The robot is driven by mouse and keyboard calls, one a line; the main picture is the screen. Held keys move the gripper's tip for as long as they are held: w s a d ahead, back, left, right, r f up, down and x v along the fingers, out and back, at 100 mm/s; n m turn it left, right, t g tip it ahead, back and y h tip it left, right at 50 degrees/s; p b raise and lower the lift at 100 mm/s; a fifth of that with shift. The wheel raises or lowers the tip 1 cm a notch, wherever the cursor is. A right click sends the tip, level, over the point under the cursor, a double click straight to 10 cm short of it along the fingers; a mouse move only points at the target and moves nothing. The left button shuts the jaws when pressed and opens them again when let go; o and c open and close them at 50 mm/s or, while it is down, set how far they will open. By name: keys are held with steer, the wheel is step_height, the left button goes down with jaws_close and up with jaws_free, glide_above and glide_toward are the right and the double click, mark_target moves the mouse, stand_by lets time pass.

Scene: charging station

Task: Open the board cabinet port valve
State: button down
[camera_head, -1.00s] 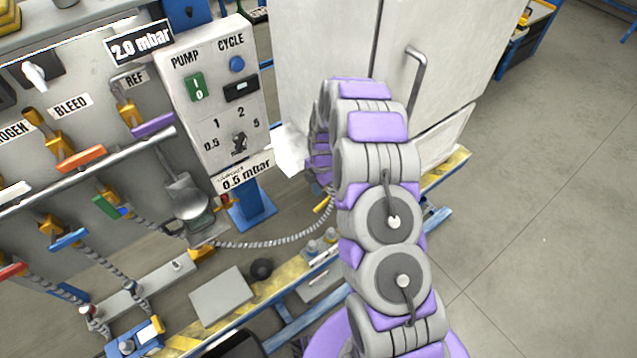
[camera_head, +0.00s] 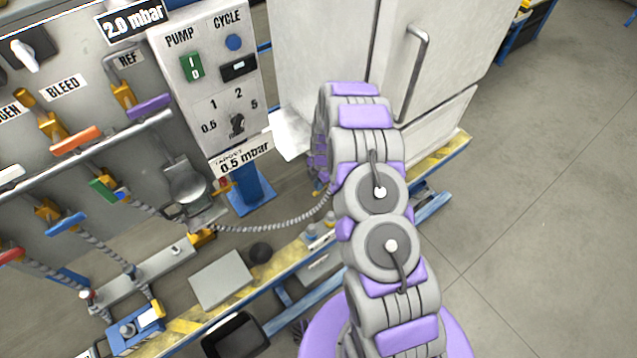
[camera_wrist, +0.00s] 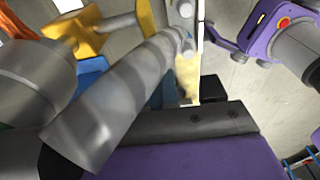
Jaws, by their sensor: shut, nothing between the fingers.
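The board (camera_head: 75,85) stands at the left in the head view, with several coloured valve handles, among them a purple one (camera_head: 148,108) under REF and an orange one (camera_head: 76,140) under BLEED. The white cabinet (camera_head: 310,50) stands behind my arm. No cabinet port valve can be picked out for certain. My arm hides the place in front of the cabinet's lower left. In the wrist view, my gripper (camera_wrist: 190,120) shows only as a purple body with a dark edge; it is shut and empty. A yellow fitting (camera_wrist: 88,30) and a large grey cylinder (camera_wrist: 115,95) are close above it.
A pump and cycle control panel (camera_head: 212,85) stands between board and cabinet. A braided hose (camera_head: 270,228) runs from the board behind my arm. A yellow-striped bench edge (camera_head: 190,325) crosses below. Open floor (camera_head: 530,210) lies at the right.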

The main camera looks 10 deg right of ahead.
steer(key=shift+s+a+f+t+h+p, duration=0.1)
steer(key=shift+f+t+h+p, duration=0.25)
steer(key=shift+h, duration=0.25)
steer(key=shift+a+f+h, duration=0.1)
steer(key=shift+f+h, duration=0.25)
steer(key=shift+h, duration=0.25)
steer(key=shift+a+f+t+h+b, duration=0.1)
steer(key=shift+f+t+h+b, duration=0.75)
steer(key=shift+h+b, duration=0.75)
steer(key=shift+f+b, duration=0.2)
steer(key=shift+b, duration=0.25)
steer(key=shift+f+b, duration=0.3)
steer(key=shift+b, duration=0.05)
steer(key=shift+f, duration=0.15)
steer(key=shift+x, duration=0.9)
steer(key=shift+d+f, duration=0.3)
steer(key=shift+f, duration=0.05)
steer(key=shift+d+f, duration=0.1)
